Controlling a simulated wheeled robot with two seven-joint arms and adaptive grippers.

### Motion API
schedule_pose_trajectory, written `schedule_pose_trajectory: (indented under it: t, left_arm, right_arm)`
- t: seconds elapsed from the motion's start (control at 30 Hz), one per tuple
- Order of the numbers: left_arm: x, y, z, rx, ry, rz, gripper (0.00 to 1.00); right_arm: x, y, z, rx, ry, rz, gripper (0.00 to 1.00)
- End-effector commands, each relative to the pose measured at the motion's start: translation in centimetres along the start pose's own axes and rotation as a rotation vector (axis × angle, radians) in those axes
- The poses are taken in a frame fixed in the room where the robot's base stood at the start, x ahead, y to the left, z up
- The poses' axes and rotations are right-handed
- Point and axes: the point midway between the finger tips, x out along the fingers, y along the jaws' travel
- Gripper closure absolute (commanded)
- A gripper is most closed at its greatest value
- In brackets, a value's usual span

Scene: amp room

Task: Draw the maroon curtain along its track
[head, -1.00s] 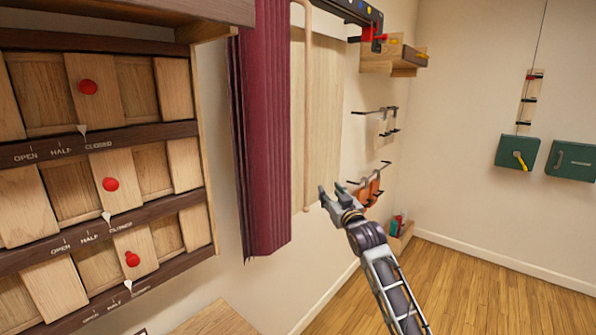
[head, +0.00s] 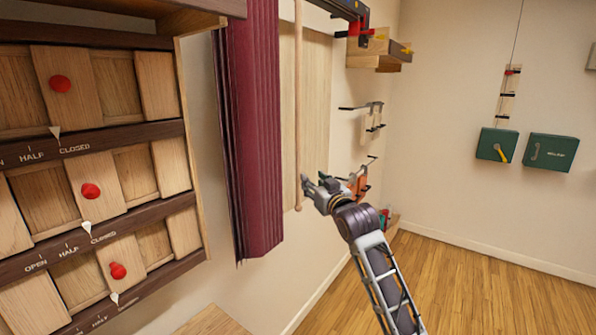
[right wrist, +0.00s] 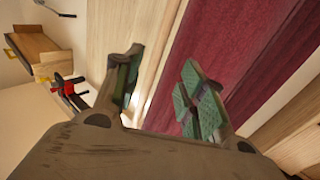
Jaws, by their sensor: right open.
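The maroon curtain (head: 255,150) hangs in bunched folds at centre-left of the head view. A thin pale wooden rod (head: 298,110) hangs upright just right of it, its lower end near my right gripper. My right gripper (head: 306,184) is open, its fingertips beside the rod's lower end. In the right wrist view, the open fingers (right wrist: 160,88) show with a pale wooden strip, seemingly the rod, between them; contact cannot be told. The curtain (right wrist: 235,55) fills the area behind the right finger there. The curtain's top and track are out of the head view. My left gripper is not in view.
A wooden panel with sliding boards and red knobs (head: 91,190) stands at the left. Wall shelves (head: 385,60) and hooks (head: 372,115) are right of the curtain. Green boxes (head: 550,152) hang on the far wall. The floor at right is clear.

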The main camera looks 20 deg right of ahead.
Motion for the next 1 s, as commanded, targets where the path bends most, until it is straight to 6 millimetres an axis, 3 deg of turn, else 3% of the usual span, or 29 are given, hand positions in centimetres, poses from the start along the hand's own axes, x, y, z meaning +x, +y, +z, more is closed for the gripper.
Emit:
schedule_pose_trajectory:
  t: [0.67, 1.0]
  left_arm:
    - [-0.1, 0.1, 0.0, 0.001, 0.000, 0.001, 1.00]
    - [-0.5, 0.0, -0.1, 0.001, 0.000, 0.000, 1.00]
  right_arm:
    - [0.3, 0.1, 0.6, 0.024, -0.026, 0.004, 0.59]
    - [2.4, 0.1, 0.6, 0.024, -0.026, 0.004, 0.59]
